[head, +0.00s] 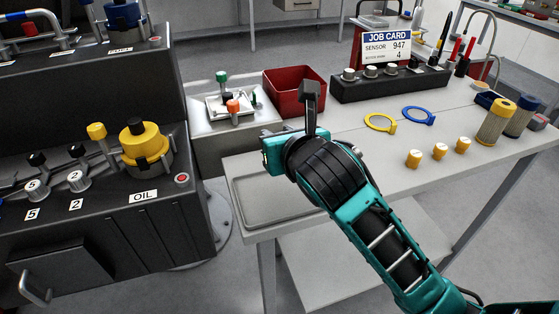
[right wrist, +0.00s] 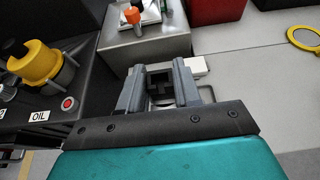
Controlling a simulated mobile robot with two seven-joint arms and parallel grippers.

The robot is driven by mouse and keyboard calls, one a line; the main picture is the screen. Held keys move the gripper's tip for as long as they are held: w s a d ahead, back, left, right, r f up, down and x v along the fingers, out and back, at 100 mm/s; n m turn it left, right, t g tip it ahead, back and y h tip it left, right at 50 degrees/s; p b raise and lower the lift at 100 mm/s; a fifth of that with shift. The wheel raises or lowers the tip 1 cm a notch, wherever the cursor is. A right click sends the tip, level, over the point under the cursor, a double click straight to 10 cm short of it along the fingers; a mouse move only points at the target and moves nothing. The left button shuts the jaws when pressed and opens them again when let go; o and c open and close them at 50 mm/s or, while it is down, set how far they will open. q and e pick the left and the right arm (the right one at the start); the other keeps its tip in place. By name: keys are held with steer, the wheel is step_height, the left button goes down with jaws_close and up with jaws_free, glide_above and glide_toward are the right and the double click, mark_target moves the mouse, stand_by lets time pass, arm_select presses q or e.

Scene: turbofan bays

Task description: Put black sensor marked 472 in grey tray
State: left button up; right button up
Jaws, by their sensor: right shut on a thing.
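My right gripper (right wrist: 160,85) is shut on a dark thing (right wrist: 161,80), which shows between the two grey fingers in the right wrist view. I cannot read any mark on it. In the head view the right wrist hides the fingers and the held thing. The grey tray (head: 262,216) lies on the near left corner of the light table, below and beside my right wrist. A small part of its rim (right wrist: 207,93) shows beside the right finger in the right wrist view. My left gripper is not in view.
A red bin (head: 290,88) and a black rack (head: 390,86) with several silver-topped pieces stand behind. The job card (head: 387,46) reads sensor 947. Yellow (head: 380,123) and blue rings, yellow-capped pieces and filters lie right. A dark oil console (head: 150,225) stands left.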

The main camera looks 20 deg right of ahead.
steer(key=shift+f, duration=2.9)
steer(key=shift+f, duration=0.1)
steer(key=o, duration=1.1)
